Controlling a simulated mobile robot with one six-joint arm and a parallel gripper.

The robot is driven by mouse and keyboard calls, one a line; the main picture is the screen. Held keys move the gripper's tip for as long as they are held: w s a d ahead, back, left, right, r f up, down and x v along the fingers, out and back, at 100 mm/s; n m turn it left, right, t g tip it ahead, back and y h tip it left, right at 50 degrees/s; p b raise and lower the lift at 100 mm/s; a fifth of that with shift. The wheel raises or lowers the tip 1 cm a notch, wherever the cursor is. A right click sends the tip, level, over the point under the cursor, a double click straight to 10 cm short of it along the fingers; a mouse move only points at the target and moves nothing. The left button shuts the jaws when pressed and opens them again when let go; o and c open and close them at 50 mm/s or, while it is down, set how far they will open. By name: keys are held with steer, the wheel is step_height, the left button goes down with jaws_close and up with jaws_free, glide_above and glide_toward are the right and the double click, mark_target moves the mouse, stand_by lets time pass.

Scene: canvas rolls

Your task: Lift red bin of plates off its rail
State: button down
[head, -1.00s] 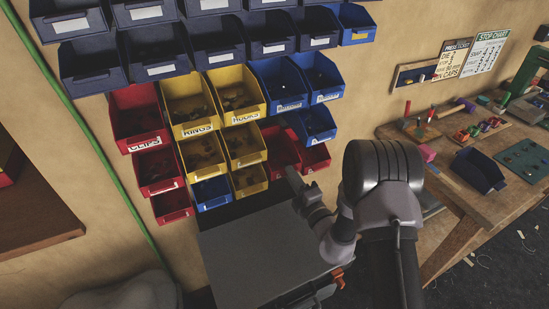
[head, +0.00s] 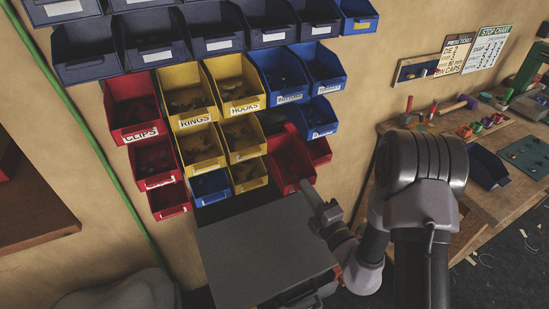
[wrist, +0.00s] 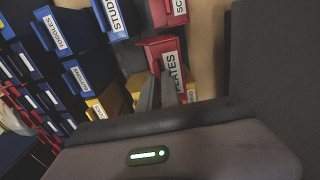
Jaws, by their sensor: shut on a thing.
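The red bin of plates (head: 289,163) is at the lower right of the wall bins in the head view. It stands forward of the red bin (head: 319,151) to its right. In the wrist view its white label reading PLATES (wrist: 173,66) faces me, partly covered by my fingers. My gripper (head: 307,187) is shut on the front edge of this bin; the fingers (wrist: 160,92) also show in the wrist view. Whether the bin's back touches its rail is hidden.
Yellow bins (head: 240,84), blue bins (head: 283,75) and dark blue bins (head: 155,40) crowd above and left. A grey cabinet top (head: 265,255) lies below, clear. A wooden workbench (head: 470,215) with tools stands at the right.

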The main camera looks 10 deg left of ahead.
steer(key=r+p+v, duration=0.1)
steer(key=p+v, duration=0.3)
steer(key=v, duration=1.1)
steer(key=shift+s, duration=0.25)
steer(key=shift+d, duration=0.15)
